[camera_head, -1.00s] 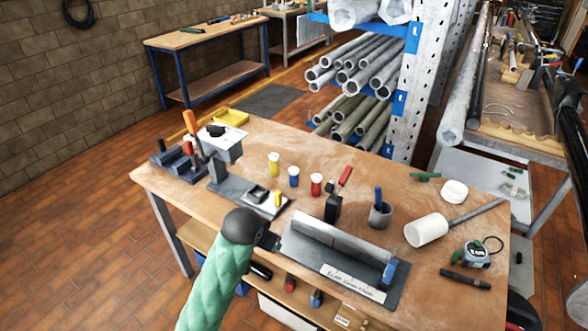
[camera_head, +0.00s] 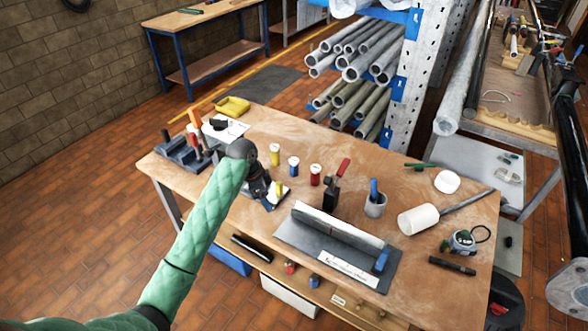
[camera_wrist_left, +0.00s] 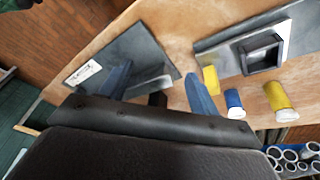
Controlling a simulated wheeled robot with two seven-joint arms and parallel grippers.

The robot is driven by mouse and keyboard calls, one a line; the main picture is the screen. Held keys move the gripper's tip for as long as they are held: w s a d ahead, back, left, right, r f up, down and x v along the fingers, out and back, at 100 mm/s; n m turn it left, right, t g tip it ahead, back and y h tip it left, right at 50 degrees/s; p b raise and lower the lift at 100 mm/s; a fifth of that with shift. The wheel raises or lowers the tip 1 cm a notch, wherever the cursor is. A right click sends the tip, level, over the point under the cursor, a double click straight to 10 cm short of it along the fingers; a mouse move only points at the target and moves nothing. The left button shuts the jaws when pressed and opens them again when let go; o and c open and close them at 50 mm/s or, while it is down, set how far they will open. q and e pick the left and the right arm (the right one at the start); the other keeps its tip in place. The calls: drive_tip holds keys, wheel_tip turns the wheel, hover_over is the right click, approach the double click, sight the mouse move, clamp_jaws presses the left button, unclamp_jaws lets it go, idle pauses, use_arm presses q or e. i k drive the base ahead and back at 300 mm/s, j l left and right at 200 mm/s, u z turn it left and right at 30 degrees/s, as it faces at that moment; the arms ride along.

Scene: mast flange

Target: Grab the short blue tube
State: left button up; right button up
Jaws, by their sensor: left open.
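The short blue tube (camera_head: 293,167) stands upright on the workbench, with a pale top, between a yellow tube (camera_head: 275,155) and a red tube (camera_head: 315,175). In the left wrist view the blue tube (camera_wrist_left: 233,103) is just right of the right finger, clear of it. A small yellow piece (camera_wrist_left: 210,80) lies beside the right finger. My right gripper is not seen.
A grey angle fixture (camera_head: 335,245) with a white label lies at the front of the workbench. The bench behind the tubes is clear.

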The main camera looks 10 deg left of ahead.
sight(293, 170)
drive_tip(key=i, duration=1)
